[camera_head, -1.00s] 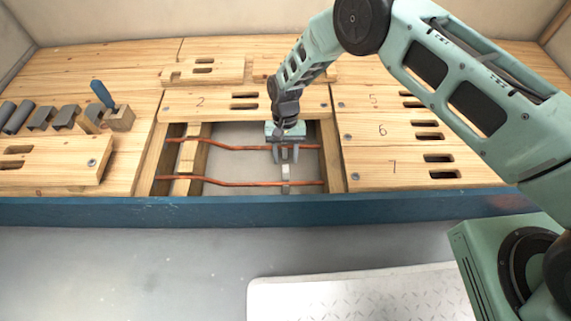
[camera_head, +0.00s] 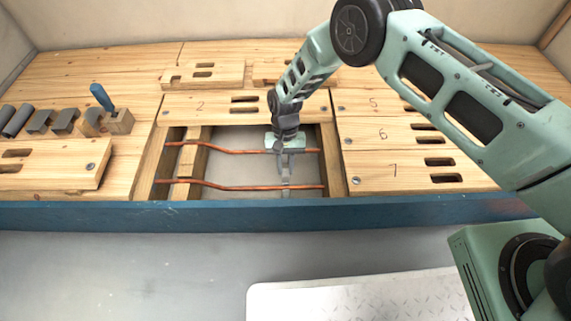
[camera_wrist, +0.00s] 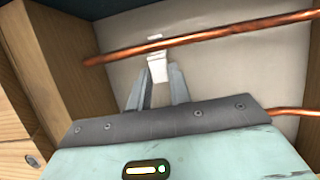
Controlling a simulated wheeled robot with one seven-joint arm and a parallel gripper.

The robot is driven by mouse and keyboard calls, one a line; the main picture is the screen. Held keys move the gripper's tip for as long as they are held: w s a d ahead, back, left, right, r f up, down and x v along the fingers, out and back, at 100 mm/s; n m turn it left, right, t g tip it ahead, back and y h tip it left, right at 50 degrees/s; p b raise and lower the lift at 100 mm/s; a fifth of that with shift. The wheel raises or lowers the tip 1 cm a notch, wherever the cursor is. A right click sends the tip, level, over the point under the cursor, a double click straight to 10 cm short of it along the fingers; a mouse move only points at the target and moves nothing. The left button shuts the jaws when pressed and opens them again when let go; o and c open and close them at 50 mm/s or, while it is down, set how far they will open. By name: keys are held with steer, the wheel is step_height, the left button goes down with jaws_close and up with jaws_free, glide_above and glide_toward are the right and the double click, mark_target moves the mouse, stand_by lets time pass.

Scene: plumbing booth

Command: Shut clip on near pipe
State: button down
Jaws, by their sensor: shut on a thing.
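The near pipe (camera_head: 230,187) is a copper tube across the front of the open floor bay. It crosses the upper part of the wrist view (camera_wrist: 215,34). A small pale clip (camera_wrist: 157,72) sits at this pipe, with a part on each side of it. My gripper (camera_wrist: 158,78) is shut on the clip, with one grey finger on either side. In the head view my gripper (camera_head: 285,172) reaches down past the far pipe to the near one. The fingers mostly hide the clip there, and I cannot tell whether its loop is closed.
The far pipe (camera_head: 235,151) runs behind the near pipe, close to my gripper body. Wooden joists (camera_head: 329,165) bound the bay. Numbered boards (camera_head: 390,166) lie to the right. Grey pieces and a blue-handled tool (camera_head: 102,96) stand at the left.

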mark_target(286, 180)
steer(key=r+t+p, duration=0.1)
steer(key=p, duration=0.2)
steer(key=shift+s+r, duration=0.1)
steer(key=shift+s, duration=0.25)
steer(key=t+p, duration=0.1)
steer(key=p, duration=0.2)
steer(key=shift+s+r+t, duration=0.2)
steer(key=shift+s+t, duration=0.2)
steer(key=s+t+p, duration=0.1)
steer(key=t+p, duration=0.1)
steer(key=p, duration=0.1)
steer(key=shift+s+a+t, duration=0.1)
steer(key=shift+s+t, duration=0.05)
steer(key=shift+t, duration=0.15)
steer(key=t, duration=0.2)
steer(key=s+t+p, duration=0.1)
steer(key=shift+s+f+t, duration=0.3)
steer(key=shift+f+t, duration=0.1)
steer(key=shift+s+f+t+b, duration=0.15)
steer(key=shift+s+t+b, duration=0.2)
steer(key=shift+t+b, duration=0.4)
steer(key=shift+s+f+t+b, duration=0.15)
steer(key=shift+s+t+b, duration=0.25)
steer(key=shift+t, duration=0.55)
steer(key=shift+w, duration=0.1)
steer(key=c, duration=1.3)
jaws_free()
